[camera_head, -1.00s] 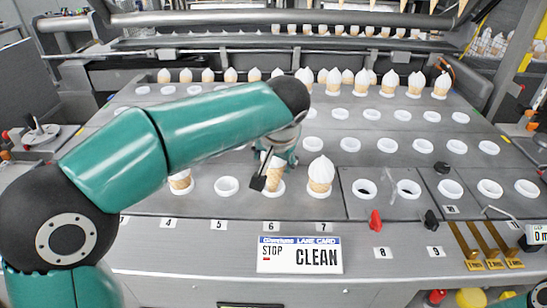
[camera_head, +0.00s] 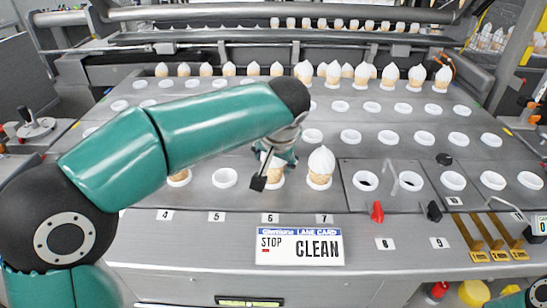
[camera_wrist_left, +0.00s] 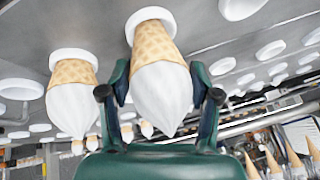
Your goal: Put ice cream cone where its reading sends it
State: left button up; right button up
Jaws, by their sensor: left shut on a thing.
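My left gripper (camera_head: 268,178) is shut on an ice cream cone (camera_head: 278,162) in the front row behind label 6 (camera_head: 270,217). In the left wrist view the two fingers (camera_wrist_left: 160,94) close on the white top of this cone (camera_wrist_left: 158,70), and its waffle end meets a white ring holder (camera_wrist_left: 149,17). The arm partly hides it in the head view. Another cone (camera_head: 320,168) stands upright behind label 7 (camera_head: 323,218). A lane card (camera_head: 300,247) on the front panel reads "STOP" and "CLEAN".
An empty white ring (camera_head: 224,178) is left of the held cone. Open rings (camera_head: 366,181) and a bent metal tube (camera_head: 392,172) are to the right. Red (camera_head: 377,211) and black (camera_head: 434,211) knobs stick out in front. Several cones (camera_head: 390,75) line the back.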

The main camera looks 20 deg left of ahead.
pick_arm(q)
jog(key=shift+f+b, duration=0.35)
jog(key=shift+f, duration=0.15)
jog(key=o, duration=0.9)
jog(key=shift+d+r, duration=0.1)
jog(key=shift+r, duration=0.05)
jog(key=v, duration=1.1)
jog(key=shift+s+r, duration=0.2)
jog(key=shift+r, duration=0.1)
